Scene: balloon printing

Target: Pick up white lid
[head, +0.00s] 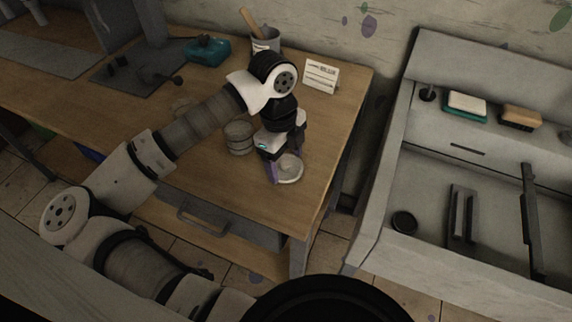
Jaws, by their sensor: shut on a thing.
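The white lid (289,170) is a small round disc near the right front part of the wooden table. My gripper (284,171) points down at the lid and is shut on it. One finger, purple on the outside, shows at the lid's left edge. The other finger is at its right side. I cannot tell whether the lid still touches the table.
A grey round container (239,137) stands just left of my gripper. A white card (321,76), a cup with a wooden tool (265,41) and a teal object (206,50) are at the back. A sink unit (430,172) is right of the wooden table (335,110).

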